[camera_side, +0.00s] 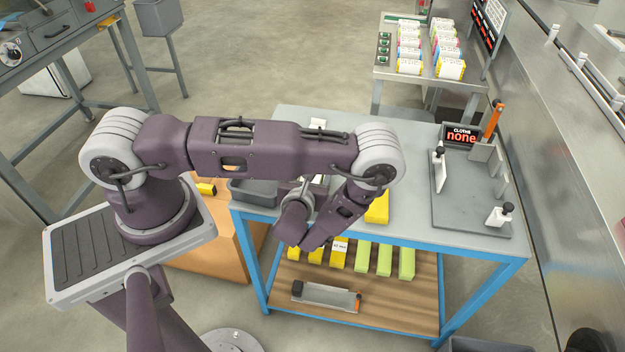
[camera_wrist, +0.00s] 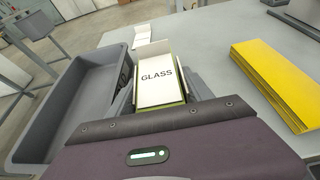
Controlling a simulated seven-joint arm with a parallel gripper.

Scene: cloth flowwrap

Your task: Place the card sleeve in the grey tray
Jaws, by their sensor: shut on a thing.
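The card sleeve (camera_wrist: 157,82) is white with a green edge and the word GLASS, seen just beyond my gripper in the wrist view. My gripper (camera_wrist: 160,103) is shut on it, with a grey finger on each side; the fingertips are partly hidden. The grey tray (camera_wrist: 27,140) is at the left, next to the gripper, with its inside looking empty where visible. The tray also shows in the side view (camera_side: 243,197) at the left end of the table, partly hidden by my arm. In the side view my arm hides most of the gripper and sleeve.
A yellow stack (camera_wrist: 285,82) lies to the right on the grey table (camera_side: 425,228). A small white item (camera_side: 318,124) is at the back.

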